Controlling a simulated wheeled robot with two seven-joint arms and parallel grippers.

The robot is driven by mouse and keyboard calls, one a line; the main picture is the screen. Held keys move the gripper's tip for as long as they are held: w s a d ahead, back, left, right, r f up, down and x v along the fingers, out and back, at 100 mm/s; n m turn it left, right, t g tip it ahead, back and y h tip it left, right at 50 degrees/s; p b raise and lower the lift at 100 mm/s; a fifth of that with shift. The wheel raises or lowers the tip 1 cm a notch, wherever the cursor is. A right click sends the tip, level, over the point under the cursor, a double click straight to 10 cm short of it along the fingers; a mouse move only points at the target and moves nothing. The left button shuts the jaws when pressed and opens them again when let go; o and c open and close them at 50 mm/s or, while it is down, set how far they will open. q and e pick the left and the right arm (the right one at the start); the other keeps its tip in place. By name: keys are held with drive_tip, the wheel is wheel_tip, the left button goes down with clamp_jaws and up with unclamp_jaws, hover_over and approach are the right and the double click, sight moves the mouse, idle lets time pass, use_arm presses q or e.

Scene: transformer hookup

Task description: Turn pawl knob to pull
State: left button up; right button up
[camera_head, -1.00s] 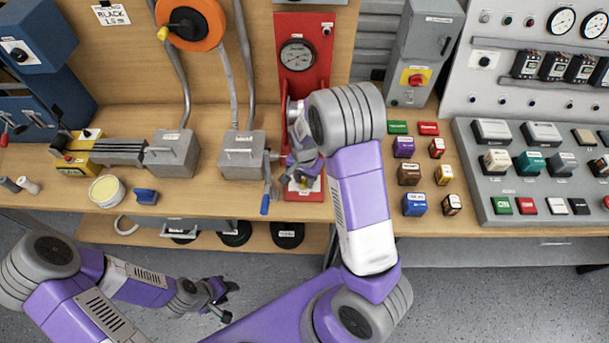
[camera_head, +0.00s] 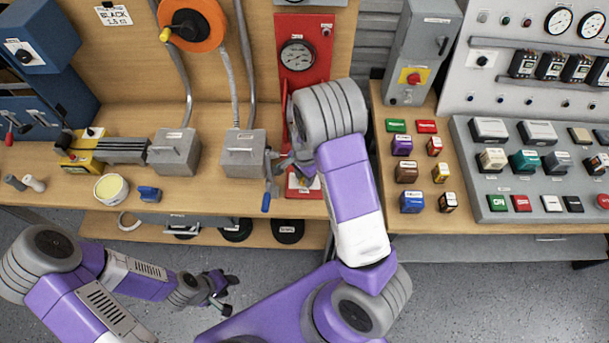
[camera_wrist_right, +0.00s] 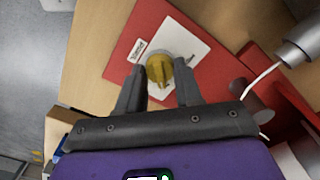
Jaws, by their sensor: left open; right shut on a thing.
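The pawl knob (camera_wrist_right: 160,70) is a yellow knob on a white plate (camera_wrist_right: 186,60) set on a red base, seen in the right wrist view. My right gripper (camera_wrist_right: 163,80) has one finger on each side of the knob and is shut on it. The knob's turned position is hard to read between the fingers. In the head view, my right arm largely hides the gripper, while the white plate (camera_head: 303,185) shows at the foot of the red stand (camera_head: 302,70). My left gripper (camera_head: 227,296) is open and empty, low in front of the bench.
Left of the red stand is a grey box (camera_head: 243,155) with a blue-tipped lever (camera_head: 266,200) close to my right gripper. Several small coloured blocks (camera_head: 411,173) lie to the right. The floor in front is clear.

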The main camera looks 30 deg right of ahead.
drive_tip(key=o, duration=1.1)
drive_tip(key=shift+c, duration=0.2)
drive_tip(key=shift+r+p, duration=0.85)
drive_tip(key=shift+r, duration=2.95)
